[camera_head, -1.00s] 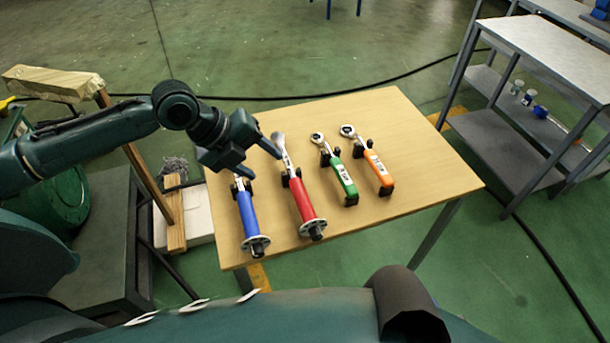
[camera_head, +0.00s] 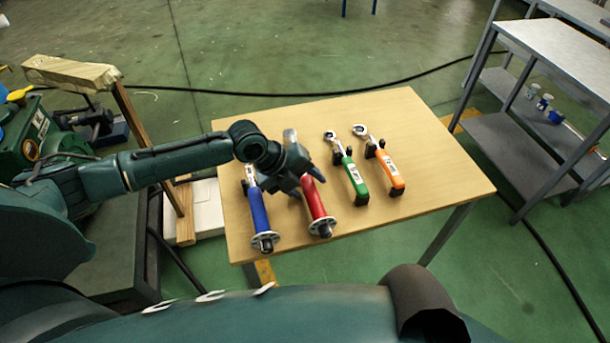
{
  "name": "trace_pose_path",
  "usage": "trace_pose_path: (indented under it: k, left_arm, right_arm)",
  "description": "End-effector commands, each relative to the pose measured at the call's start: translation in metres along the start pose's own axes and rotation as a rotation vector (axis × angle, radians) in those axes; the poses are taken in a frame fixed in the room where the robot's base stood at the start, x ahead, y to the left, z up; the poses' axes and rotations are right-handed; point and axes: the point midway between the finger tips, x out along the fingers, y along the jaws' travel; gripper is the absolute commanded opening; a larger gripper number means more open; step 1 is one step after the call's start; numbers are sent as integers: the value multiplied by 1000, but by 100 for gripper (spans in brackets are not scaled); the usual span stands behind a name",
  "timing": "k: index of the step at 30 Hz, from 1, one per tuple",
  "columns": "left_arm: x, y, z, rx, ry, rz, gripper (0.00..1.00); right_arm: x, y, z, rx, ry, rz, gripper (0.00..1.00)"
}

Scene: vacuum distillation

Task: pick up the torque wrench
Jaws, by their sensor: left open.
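Several wrench-like tools lie side by side on the wooden table, each propped on small black holders. From left to right they are a blue-handled tool (camera_head: 259,213), a red-handled tool (camera_head: 315,200), a green-handled ratchet (camera_head: 355,179) and an orange-handled ratchet (camera_head: 389,170). I cannot tell by a label which is the torque wrench. My left gripper (camera_head: 307,185) is open and empty over the red-handled tool, pointing down. My right gripper is out of view.
The wooden table (camera_head: 430,160) is clear to the right of the tools. A grey metal shelf unit (camera_head: 515,145) stands at the right. A wooden post with a crossbar (camera_head: 72,73) stands at the left. A black cable crosses the green floor.

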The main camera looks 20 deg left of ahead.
Motion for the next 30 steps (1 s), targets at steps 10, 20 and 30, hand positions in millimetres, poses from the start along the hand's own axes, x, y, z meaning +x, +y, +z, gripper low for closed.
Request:
trace_pose_path:
  k: [10, 20, 30]
  left_arm:
    - [0, 0, 0, 0, 0, 0, 40]
    - [0, 0, 0, 0, 0, 0, 13]
    - [-2, -3, 2, 2, -4, -7, 0]
  right_arm:
    - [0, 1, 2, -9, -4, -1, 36]
    - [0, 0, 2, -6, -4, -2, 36]
    - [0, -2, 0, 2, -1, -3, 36]
